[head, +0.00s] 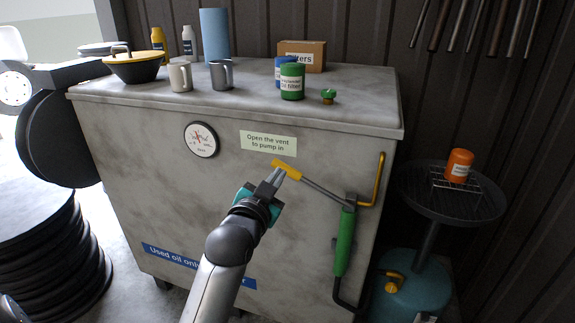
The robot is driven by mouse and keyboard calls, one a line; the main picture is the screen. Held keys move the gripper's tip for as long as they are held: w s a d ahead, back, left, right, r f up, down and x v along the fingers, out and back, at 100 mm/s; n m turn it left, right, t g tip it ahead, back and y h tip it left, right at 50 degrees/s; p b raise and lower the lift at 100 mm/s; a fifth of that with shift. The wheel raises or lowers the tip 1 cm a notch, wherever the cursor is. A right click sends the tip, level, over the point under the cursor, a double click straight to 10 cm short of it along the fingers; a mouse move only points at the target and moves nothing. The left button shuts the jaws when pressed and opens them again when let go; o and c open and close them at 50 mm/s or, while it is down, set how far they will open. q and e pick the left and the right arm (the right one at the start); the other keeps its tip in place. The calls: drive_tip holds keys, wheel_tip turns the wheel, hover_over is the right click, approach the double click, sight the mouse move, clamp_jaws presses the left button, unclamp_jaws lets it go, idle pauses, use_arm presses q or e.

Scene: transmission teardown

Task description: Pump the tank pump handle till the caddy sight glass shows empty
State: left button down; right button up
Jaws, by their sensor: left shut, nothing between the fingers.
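The tank is a big grey metal cabinet (140,180) with a pump on its front right. The pump has a green body (343,243) and a grey lever (322,192) that slopes up left to a yellow handle grip (287,170). My left gripper (276,176) is shut and empty, its fingertips at the lower left of the yellow grip; I cannot tell whether they touch it. The teal caddy (415,298) stands at the right below a dark drain dish (440,205). I cannot make out its sight glass. My right gripper is not in view.
A round dial (201,140) and a sign about the vent (268,142) are on the tank front. Cups, bottles, filters and a green cap (328,96) stand on top. An orange can (459,164) is over the dish.

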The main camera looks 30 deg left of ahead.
use_arm(q)
drive_tip(key=b, duration=0.2)
hover_over(285, 168)
drive_tip(key=s+d, duration=0.2)
drive_tip(key=d, duration=0.1)
drive_tip(key=f, duration=0.1)
drive_tip(key=a+f, duration=0.1)
drive_tip(key=f+b, duration=0.1)
drive_tip(key=f, duration=0.1)
drive_tip(key=shift+a+f, duration=0.1)
drive_tip(key=shift+a, duration=0.15)
